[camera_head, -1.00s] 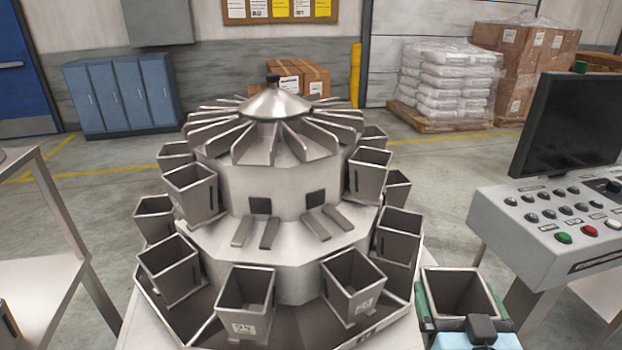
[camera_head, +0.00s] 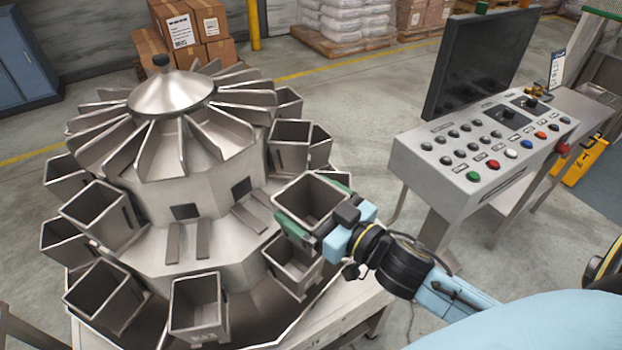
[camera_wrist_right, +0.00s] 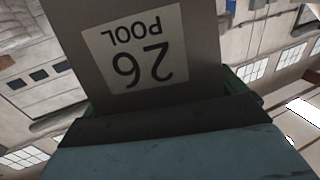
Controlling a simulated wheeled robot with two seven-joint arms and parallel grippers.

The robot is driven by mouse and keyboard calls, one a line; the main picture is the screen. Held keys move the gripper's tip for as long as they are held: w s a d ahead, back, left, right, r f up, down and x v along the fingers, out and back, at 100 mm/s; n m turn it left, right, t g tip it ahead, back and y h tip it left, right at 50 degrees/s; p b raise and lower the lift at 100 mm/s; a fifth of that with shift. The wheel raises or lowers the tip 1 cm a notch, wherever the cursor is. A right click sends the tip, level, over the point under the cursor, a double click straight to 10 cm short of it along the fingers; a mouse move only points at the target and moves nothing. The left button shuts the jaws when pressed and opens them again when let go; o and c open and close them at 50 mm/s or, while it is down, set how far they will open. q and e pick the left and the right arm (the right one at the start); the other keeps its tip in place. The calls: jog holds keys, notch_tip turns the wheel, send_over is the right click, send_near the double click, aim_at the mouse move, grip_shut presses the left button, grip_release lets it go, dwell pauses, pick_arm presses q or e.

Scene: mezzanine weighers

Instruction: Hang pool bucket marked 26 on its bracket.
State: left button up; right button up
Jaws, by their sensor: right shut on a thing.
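The pool bucket (camera_head: 304,196), an open-topped grey metal box, is held upright by my right gripper (camera_head: 314,217). Its green fingers are shut on the bucket's sides. In the right wrist view the bucket (camera_wrist_right: 205,35) carries a white label reading "26 POOL", upside down. The bucket is right of the weigher's upper drum, above a lower bucket (camera_head: 290,268) in the picture. Two bare bracket spots show on the drum's front, each with paired metal arms below a dark square opening: a left one (camera_head: 203,240) and a right one (camera_head: 247,218). My left gripper is out of view.
Other buckets hang around the weigher in an upper ring (camera_head: 98,212) and a lower ring (camera_head: 196,300). Sloping chutes (camera_head: 160,150) fan out above. A control console (camera_head: 480,150) with a dark monitor (camera_head: 485,62) stands to the right. Floor shows between weigher and console.

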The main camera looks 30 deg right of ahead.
aim_at(294, 201)
jog(key=shift+s+r+y, duration=0.1)
jog(key=shift+r+y, duration=0.2)
jog(key=shift+r, duration=0.2)
jog(key=shift+w+a+f, duration=0.15)
jog(key=shift+w+f, duration=0.2)
jog(key=shift+w, duration=0.15)
jog(key=w+f+b, duration=0.1)
jog(key=w+a+b, duration=0.1)
jog(key=w, duration=0.1)
jog(key=w+f+b, duration=0.1)
jog(key=w, duration=0.1)
jog(key=shift+a+f, duration=0.3)
jog(key=shift+a, duration=0.1)
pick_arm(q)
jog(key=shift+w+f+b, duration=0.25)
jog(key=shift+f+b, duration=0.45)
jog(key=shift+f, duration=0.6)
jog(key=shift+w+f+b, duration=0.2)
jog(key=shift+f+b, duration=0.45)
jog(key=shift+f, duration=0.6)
pick_arm(e)
jog(key=f+x, duration=0.1)
jog(key=x, duration=0.8)
jog(key=shift+f, duration=0.2)
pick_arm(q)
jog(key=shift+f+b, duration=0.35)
pick_arm(e)
jog(key=shift+f, duration=0.5)
jog(key=o, duration=0.9)
jog(key=shift+f, duration=0.1)
